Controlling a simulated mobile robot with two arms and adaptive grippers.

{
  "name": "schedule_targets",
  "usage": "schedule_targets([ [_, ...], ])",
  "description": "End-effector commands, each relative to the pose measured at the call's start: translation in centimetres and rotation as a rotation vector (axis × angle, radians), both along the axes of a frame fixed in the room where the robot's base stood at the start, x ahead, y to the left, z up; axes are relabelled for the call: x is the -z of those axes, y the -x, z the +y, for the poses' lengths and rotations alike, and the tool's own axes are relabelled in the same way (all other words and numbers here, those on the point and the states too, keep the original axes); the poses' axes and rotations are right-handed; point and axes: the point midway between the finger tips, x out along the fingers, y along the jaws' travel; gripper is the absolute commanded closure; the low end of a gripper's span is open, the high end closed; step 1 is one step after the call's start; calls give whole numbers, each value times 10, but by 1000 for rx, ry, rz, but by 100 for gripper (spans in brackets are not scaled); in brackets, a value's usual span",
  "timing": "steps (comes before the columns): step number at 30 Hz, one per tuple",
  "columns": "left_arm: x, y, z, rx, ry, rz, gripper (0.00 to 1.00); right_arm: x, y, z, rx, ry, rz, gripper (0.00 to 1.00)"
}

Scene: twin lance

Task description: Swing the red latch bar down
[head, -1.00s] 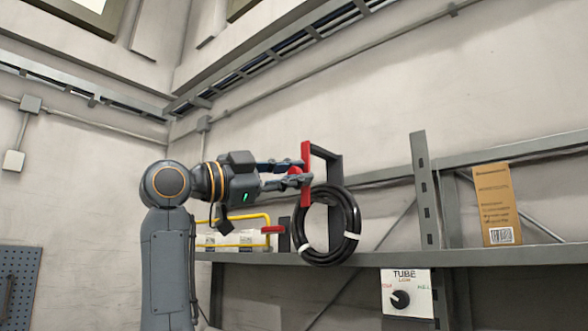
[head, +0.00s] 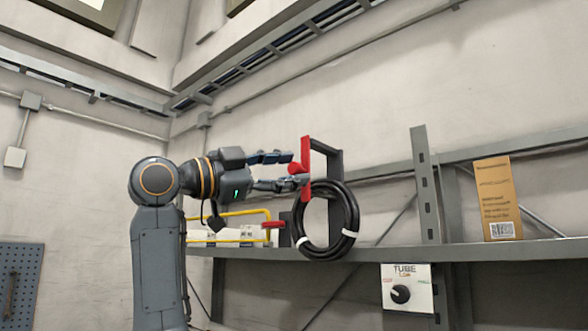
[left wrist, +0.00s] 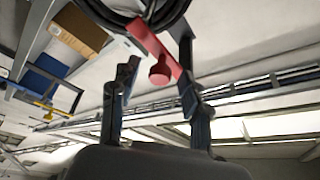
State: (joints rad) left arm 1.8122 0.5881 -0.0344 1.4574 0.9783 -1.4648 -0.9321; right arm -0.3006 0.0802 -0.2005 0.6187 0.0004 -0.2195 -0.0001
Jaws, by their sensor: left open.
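The red latch bar (head: 307,150) stands upright at the front of a dark grey bracket (head: 336,170), above the shelf. A red knob (head: 294,169) sticks out from the bar towards my gripper. A coil of black hose (head: 348,222) hangs at the bracket, just below and behind the bar. My left gripper (head: 299,170) is open, with one finger above the knob and one below it. In the left wrist view the red bar (left wrist: 150,42) and its knob (left wrist: 160,73) appear between the spread fingers (left wrist: 158,80). My right gripper is not in view.
The grey shelf (head: 375,254) runs below. A yellow rail (head: 230,215) with a red end piece (head: 273,225) is under my left gripper. A cardboard box (head: 497,200) stands at right, past a shelf post (head: 425,185). A dial panel (head: 408,288) hangs below the shelf.

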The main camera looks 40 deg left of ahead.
Motion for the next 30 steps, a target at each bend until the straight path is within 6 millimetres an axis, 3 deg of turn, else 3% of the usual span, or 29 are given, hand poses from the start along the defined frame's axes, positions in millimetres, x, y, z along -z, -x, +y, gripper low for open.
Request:
schedule_targets([
  [9, 16, 60, 27, -6, 0, -1, 53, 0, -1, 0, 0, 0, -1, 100],
  [15, 23, 84, 37, -3, -1, 1, 53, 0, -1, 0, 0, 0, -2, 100],
  [30, 25, 91, 39, -1, -1, 0, 53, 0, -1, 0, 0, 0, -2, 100],
])
